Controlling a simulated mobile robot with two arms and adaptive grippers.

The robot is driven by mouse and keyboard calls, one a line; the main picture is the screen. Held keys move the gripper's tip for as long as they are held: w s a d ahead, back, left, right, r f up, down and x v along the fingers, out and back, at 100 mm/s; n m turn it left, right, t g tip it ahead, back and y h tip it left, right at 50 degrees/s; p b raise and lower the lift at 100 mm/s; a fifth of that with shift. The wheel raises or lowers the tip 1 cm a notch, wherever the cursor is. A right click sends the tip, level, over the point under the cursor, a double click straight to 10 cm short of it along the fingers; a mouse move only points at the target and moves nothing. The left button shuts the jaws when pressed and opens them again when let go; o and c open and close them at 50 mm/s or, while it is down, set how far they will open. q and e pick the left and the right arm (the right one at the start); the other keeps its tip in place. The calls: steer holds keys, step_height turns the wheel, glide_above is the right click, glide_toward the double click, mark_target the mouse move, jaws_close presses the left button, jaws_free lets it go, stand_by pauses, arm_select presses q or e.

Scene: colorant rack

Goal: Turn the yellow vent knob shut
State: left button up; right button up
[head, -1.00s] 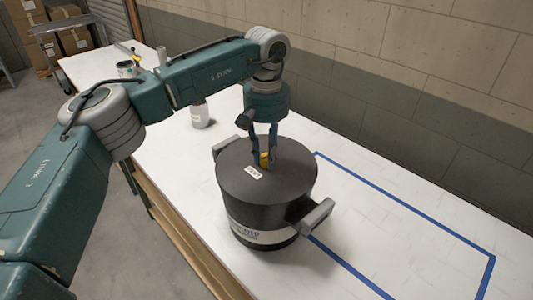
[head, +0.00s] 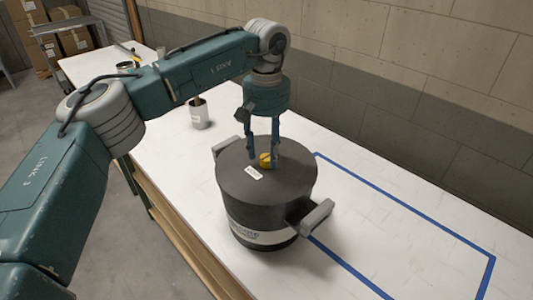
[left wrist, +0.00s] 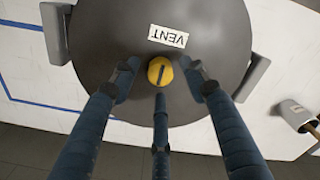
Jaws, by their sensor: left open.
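The yellow vent knob (head: 266,161) sits on the top of a dark round pot (head: 245,185) on the white table. In the left wrist view the knob (left wrist: 160,71) is round, with a dark line across it that runs nearly up and down the picture. A white VENT label (left wrist: 168,37) lies beside it. My left gripper (head: 263,158) points down over the lid, its fingers open and spread around the knob. In the left wrist view gaps show between the fingertips and the knob. My right gripper is not in view.
The pot has two grey side handles (head: 311,216). A white cup (head: 199,116) with a brown stick stands behind it. Blue tape (head: 420,216) outlines an empty area to the right. A wall (head: 440,100) runs behind the table. An open tin (head: 127,68) stands at the far left.

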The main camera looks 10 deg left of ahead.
mark_target(266, 158)
arm_select(q)
step_height(266, 158, up, 11)
steer(key=shift+f, duration=0.2)
steer(key=shift+s, duration=0.1)
